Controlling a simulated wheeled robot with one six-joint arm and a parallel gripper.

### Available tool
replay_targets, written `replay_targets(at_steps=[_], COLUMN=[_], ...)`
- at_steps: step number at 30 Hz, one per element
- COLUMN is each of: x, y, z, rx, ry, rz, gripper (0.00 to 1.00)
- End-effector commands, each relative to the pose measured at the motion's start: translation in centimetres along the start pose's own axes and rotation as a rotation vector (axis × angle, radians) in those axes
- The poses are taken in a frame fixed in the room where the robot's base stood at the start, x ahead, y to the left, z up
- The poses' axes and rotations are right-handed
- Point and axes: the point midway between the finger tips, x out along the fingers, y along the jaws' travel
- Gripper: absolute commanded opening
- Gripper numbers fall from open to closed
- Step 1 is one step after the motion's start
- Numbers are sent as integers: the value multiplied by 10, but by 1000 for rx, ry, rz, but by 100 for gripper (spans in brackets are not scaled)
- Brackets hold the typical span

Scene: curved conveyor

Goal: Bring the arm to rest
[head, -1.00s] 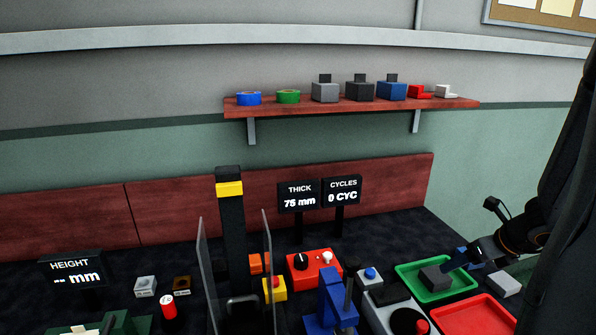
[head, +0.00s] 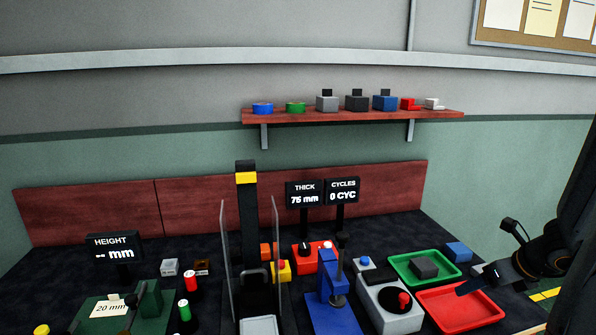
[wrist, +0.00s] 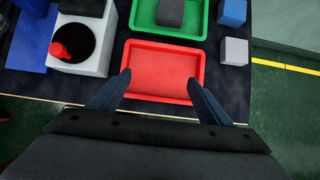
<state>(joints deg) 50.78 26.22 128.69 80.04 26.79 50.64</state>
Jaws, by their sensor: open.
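My gripper (head: 468,288) is at the right of the head view, by the red tray (head: 455,310). In the wrist view its two dark blue fingers are spread wide, and the gripper (wrist: 160,77) is open with nothing between the fingers. The red tray (wrist: 160,86) shows beyond and between the fingertips and looks empty. The rest of my arm runs up the right edge of the head view.
A green tray (head: 402,278) holding a dark grey block (head: 424,267) lies behind the red tray. A blue block (head: 458,252) and a light grey block (wrist: 235,51) lie to the right. A white box with a red knob (head: 404,302) stands left. Green floor lies beyond the table edge.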

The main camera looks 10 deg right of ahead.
Motion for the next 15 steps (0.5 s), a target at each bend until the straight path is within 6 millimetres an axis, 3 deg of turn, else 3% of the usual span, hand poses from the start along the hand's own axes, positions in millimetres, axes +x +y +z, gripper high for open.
replay_targets(at_steps=[8,15], x=[2,2], y=[38,91], z=[12,22], rx=[-215,-523], ry=[27,58], rz=[60,145], gripper=[72,72])
